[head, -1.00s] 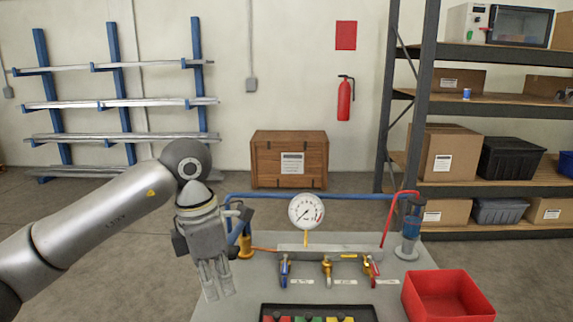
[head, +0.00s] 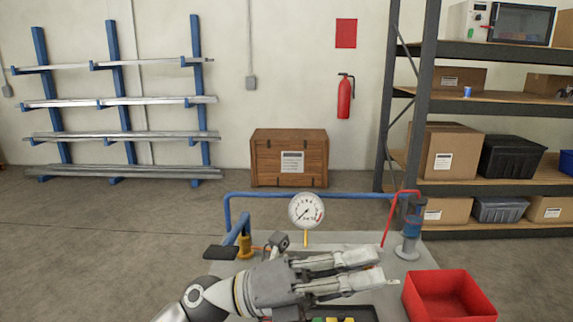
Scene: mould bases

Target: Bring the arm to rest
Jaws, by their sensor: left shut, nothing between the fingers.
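My left gripper (head: 382,268) lies low in the head view, its arm coming in from the bottom edge. Its grey body is turned so the fingers point right, across the front of the grey bench (head: 362,238). The fingers are shut with nothing between them. They hide the valves and labels in the middle of the bench and partly cover the dark tray (head: 366,314) in front. I cannot tell whether the gripper touches anything below it. My right gripper is not in view.
A round gauge (head: 306,210) and blue pipe (head: 275,195) stand behind the gripper. A red bin (head: 449,296) is just right of the fingertips. Floor at left is clear.

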